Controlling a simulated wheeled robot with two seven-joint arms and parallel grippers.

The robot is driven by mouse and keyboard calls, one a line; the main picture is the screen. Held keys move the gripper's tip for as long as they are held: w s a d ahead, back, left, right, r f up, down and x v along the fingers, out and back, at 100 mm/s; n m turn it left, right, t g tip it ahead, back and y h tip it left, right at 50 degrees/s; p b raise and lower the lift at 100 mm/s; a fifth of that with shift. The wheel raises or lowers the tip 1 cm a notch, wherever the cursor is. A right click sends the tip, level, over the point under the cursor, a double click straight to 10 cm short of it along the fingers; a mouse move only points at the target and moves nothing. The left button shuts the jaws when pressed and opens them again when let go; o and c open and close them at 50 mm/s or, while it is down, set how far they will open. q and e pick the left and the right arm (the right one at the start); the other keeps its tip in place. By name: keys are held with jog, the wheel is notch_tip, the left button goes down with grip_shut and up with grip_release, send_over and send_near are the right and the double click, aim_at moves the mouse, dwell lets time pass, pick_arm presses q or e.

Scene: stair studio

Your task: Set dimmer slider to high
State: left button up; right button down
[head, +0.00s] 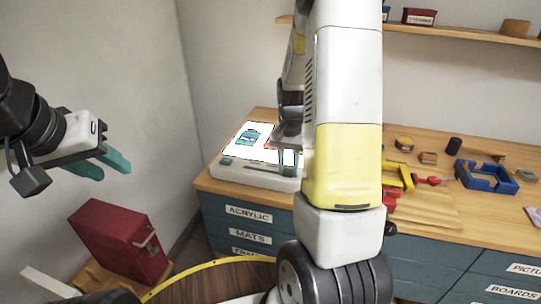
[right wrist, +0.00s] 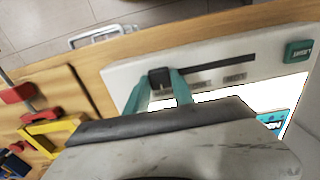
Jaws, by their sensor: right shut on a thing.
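The light box (head: 262,176) sits on the left end of the wooden counter, its top panel glowing white. In the right wrist view, its front strip (right wrist: 125,72) carries a dark slider slot (right wrist: 215,66). The black slider knob (right wrist: 159,77) is at the slot's left end in that view. My right gripper (right wrist: 164,82) has its teal fingers shut on this knob; in the head view my arm partly hides it. Small labels below the slot are too blurred to read. My left gripper (head: 108,166) is open and empty, in the air at the left, away from the counter.
A teal button (right wrist: 298,51) is on the strip beyond the slot. Yellow and red clamps (head: 396,178) and a blue tool (head: 486,177) lie on the counter (head: 430,212). A red box (head: 112,240) stands at lower left.

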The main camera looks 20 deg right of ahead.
aim_at(289, 172)
jog(key=c, duration=1.1)
grip_release()
jog(key=shift+s+d, duration=0.15)
jog(key=shift+d, duration=0.1)
notch_tip(289, 172, up, 8)
jog(key=shift+f, duration=0.25)
jog(key=shift+r, duration=0.15)
jog(key=s+a+r+n+t, duration=0.2)
jog(key=s+a+r, duration=0.2)
jog(key=s+r, duration=0.1)
jog(key=s+a+r+n+t+y, duration=0.1)
jog(key=s+a+r+n+t, duration=0.1)
jog(key=s, duration=0.5)
jog(key=s+a+r+n+t+y, duration=0.1)
jog(key=s+a+r+n+t, duration=0.1)
jog(key=s+a+r, duration=0.3)
jog(key=shift+s+a+r+n, duration=0.2)
jog(key=shift+a+r+n, duration=0.2)
jog(key=shift+r, duration=0.3)
jog(key=shift+s+a+r+n, duration=0.2)
jog(key=shift+a+r+n, duration=0.1)
jog(key=shift+a+r, duration=0.3)
